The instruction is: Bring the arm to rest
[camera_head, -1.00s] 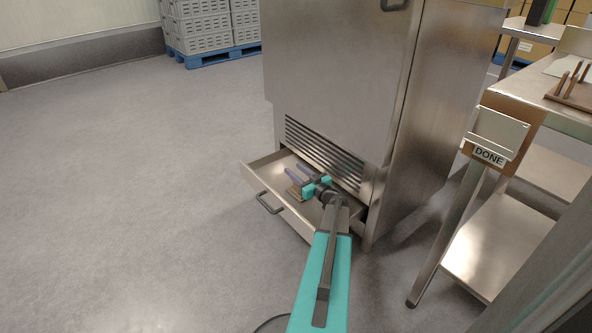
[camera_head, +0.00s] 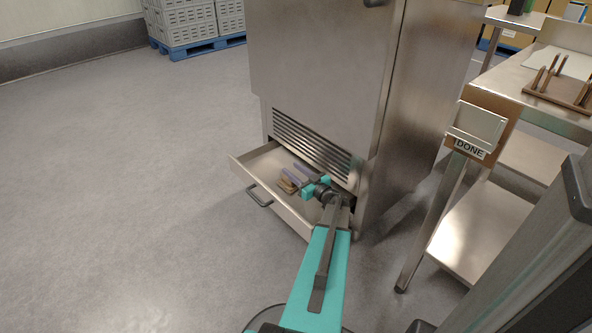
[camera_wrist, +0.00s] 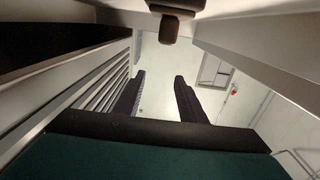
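My arm is the teal and dark link in the head view, reaching forward and down to the pulled-out drawer. My gripper (camera_head: 289,171) is at the open drawer (camera_head: 264,165), over its right part near the machine's front. In the wrist view the two dark fingers of my gripper (camera_wrist: 159,80) stand apart with an empty gap between them. A small tan-brown object (camera_head: 288,187) shows in the drawer beside the fingers; whether they touch it I cannot tell.
The steel machine (camera_head: 315,70) with its louvred grille (camera_head: 312,147) rises behind the drawer. A steel table (camera_head: 505,85) with a DONE sign (camera_head: 469,149) and a brown pegged rack (camera_head: 560,90) stands right. Grey crates (camera_head: 195,20) stand far back. Floor at left is clear.

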